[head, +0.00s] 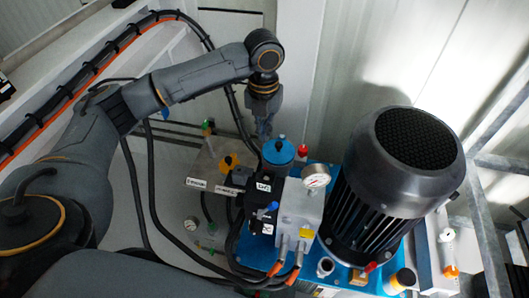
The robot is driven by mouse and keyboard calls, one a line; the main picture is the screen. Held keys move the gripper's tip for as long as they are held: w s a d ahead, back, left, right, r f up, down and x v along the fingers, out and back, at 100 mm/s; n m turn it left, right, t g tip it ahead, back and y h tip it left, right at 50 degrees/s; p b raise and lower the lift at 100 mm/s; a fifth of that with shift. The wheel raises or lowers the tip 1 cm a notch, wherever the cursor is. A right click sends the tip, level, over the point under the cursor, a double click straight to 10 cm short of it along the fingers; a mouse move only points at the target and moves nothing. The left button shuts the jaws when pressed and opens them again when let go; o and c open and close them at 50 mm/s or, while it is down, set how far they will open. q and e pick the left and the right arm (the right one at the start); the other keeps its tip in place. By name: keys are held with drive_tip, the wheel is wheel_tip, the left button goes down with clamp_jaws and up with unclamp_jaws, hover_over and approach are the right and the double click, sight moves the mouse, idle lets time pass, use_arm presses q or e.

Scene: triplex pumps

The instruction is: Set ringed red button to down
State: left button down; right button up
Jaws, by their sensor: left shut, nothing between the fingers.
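My left gripper (264,128) points down from the end of my left arm, its fingers shut and empty. It shows just above and left of the round blue cap (278,151) on the pump unit; whether it touches anything is not clear. No ringed red button can be made out for sure. A small red knob (303,151) shows just right of the blue cap. Another red part (370,266) sits at the foot of the motor. My right gripper is not in view.
A large dark motor (405,170) stands on the blue base right of the gauge (316,176). Black hoses and cables run left of the pump. Grey rails border the right side.

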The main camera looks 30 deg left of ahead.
sight(264, 162)
use_arm(q)
drive_tip(key=f+b, duration=0.3)
drive_tip(key=f, duration=0.9)
drive_tip(key=shift+s+f, duration=0.2)
drive_tip(key=shift+f, duration=0.65)
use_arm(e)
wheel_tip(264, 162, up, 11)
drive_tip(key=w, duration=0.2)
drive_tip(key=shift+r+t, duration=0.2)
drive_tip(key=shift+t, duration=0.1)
use_arm(q)
drive_tip(key=shift+d, duration=0.1)
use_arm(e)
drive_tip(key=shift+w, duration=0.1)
